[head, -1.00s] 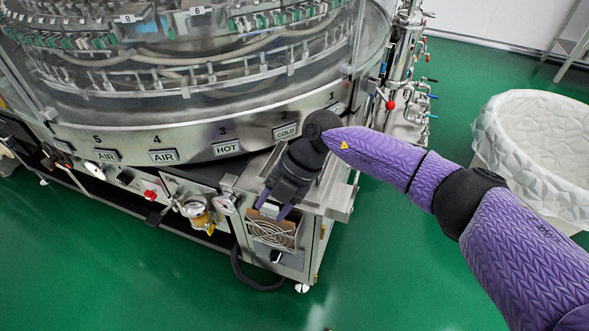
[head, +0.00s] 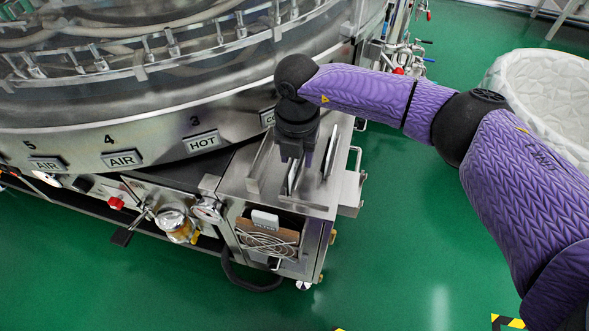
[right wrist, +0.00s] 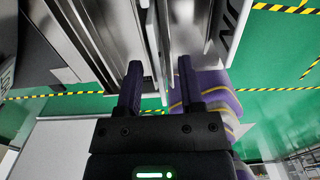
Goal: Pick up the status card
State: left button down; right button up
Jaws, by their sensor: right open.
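Several thin upright plates stand in a steel rack (head: 255,188) on top of the cabinet, below the washer's curved rim. One plate (head: 293,180), possibly the status card, is right under my right gripper (head: 296,160). Another plate (head: 331,155) stands to its right. In the right wrist view, my right gripper (right wrist: 160,66) is open, its fingers pointing at the rack with a pale upright plate (right wrist: 182,28) near the gap. A white plate with dark letters (right wrist: 232,28) stands to the right. My left gripper is not in view.
The washer (head: 155,140) with its HOT and AIR labels fills the left and back. A cabinet bay (head: 268,240) below the rack holds a white item and coiled cord. A red knob and gauge are to its left. A white bin (head: 550,100) stands right; green floor is clear in front.

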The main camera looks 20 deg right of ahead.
jog(key=shift+f, duration=0.25)
jog(key=shift+c, duration=0.6)
grip_shut()
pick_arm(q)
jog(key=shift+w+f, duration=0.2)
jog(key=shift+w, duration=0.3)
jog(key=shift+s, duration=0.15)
